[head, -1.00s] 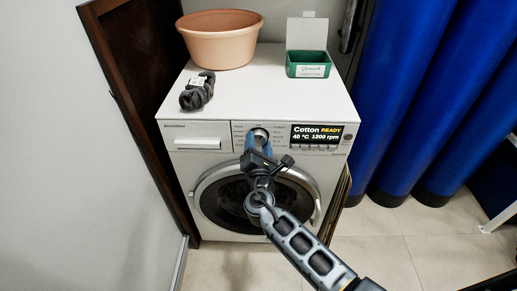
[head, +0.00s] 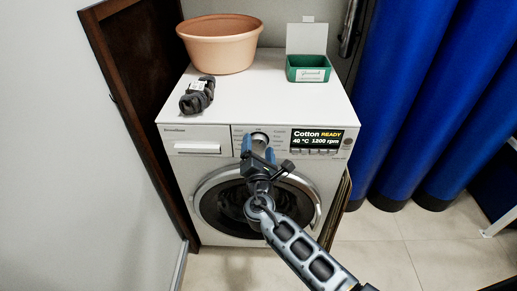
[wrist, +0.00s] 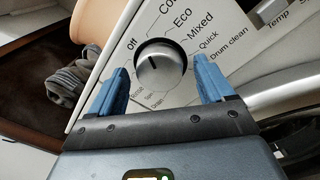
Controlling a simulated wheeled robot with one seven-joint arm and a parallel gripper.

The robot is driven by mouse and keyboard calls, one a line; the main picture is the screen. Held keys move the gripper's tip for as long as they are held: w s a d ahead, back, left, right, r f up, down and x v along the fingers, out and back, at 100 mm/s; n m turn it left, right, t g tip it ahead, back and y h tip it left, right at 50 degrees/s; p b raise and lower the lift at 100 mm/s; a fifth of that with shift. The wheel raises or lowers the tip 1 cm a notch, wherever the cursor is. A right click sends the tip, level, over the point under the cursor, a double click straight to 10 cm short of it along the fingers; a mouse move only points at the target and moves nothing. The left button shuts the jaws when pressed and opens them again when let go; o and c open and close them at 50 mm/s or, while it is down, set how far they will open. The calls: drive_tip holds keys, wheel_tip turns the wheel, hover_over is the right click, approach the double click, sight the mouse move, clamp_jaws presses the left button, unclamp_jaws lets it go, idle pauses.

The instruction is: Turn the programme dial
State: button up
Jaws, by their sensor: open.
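The programme dial (wrist: 160,65) is a round silver knob with a dark mark on its face, on the white washing machine's front panel. In the wrist view, printed labels surround it, among them Off, Eco, Mixed, Quick and Drum clean. I cannot tell exactly which label the mark points to. The dial also shows in the head view (head: 260,136), just above my fingertips. My gripper (head: 258,152) is open, its blue fingers apart to the left and right of the dial in the wrist view, with nothing held. The display (head: 318,138) reads Cotton READY, 40 °C, 1200 rpm.
A terracotta tub (head: 220,45), a dark rolled bundle (head: 198,96) and a green box (head: 307,70) stand on the machine (head: 262,92). A dark wooden panel (head: 130,90) is close on the left. Blue columns (head: 425,100) stand to the right, with bare floor before them.

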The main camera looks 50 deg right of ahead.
drive_tip(key=v, duration=0.7)
drive_tip(key=shift+s+a+b, duration=0.2)
drive_tip(key=shift+a+b, duration=0.1)
drive_tip(key=shift+f, duration=0.1)
drive_tip(key=s+a+f+m+y, duration=0.3)
drive_tip(key=s+a+y, duration=0.25)
drive_tip(key=s, duration=0.45)
drive_tip(key=s+a+f+m+y, duration=0.35)
drive_tip(key=s+a+y, duration=0.2)
drive_tip(key=s, duration=0.45)
drive_tip(key=s+a+r+m+t+y, duration=0.1)
drive_tip(key=s+a+r+m, duration=0.2)
drive_tip(key=r, duration=0.6)
drive_tip(key=s+a+r+m+t+y, duration=0.1)
drive_tip(key=s+a+r+m, duration=0.2)
drive_tip(key=s+r+m, duration=0.5)
drive_tip(key=shift+s+a+r+t+y, duration=0.15)
drive_tip(key=shift+s+r+t+y, duration=0.15)
drive_tip(key=shift+s+r, duration=0.35)
drive_tip(key=shift+w+m, duration=0.1)
drive_tip(key=shift+m, duration=0.15)
